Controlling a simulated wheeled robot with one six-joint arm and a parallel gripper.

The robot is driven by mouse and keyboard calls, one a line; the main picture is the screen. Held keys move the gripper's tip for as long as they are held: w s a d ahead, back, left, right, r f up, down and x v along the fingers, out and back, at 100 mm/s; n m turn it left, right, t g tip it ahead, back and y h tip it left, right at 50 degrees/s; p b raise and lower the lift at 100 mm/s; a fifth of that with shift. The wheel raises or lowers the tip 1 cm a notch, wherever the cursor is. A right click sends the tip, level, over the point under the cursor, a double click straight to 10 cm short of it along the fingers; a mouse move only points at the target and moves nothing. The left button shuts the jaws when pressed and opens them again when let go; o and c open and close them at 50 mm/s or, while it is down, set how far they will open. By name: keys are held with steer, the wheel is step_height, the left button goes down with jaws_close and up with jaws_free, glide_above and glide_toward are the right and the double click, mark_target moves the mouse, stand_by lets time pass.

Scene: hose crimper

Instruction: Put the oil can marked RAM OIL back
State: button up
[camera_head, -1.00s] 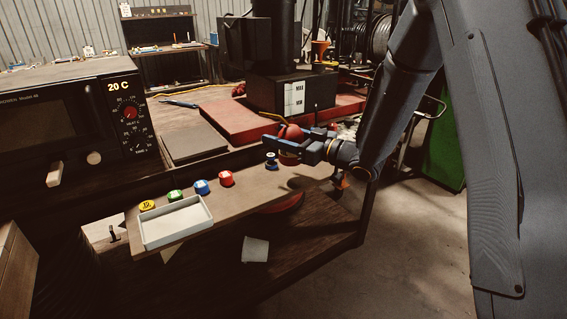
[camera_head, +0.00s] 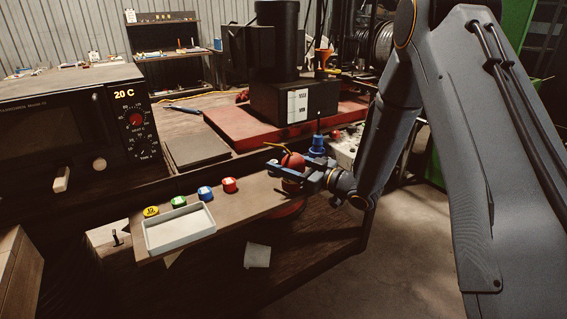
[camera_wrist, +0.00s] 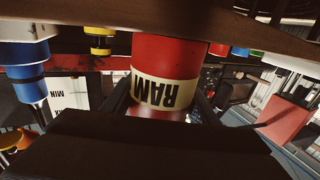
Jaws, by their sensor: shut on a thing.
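A red oil can (camera_head: 293,161) with a thin curved spout stands roughly upright between the fingers of my gripper (camera_head: 288,176), at the right end of the narrow wooden shelf. In the wrist view the can (camera_wrist: 168,62) appears upside down, with a cream band reading RAM; the rest of its lettering is hidden. My gripper is shut on this can. Its base is close to the shelf board (camera_head: 245,201); I cannot tell whether it touches. A blue can (camera_head: 317,146) stands just behind and right of the gripper.
Yellow (camera_head: 151,211), green (camera_head: 178,201), blue (camera_head: 205,193) and red (camera_head: 229,184) caps line the shelf behind a white tray (camera_head: 180,229). A black block (camera_head: 293,97) with a MAX/MIN label stands on a red plate (camera_head: 240,128). An oven (camera_head: 60,120) is at left.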

steer(key=o, duration=1.1)
steer(key=shift+f, duration=0.1)
steer(key=o, duration=0.3)
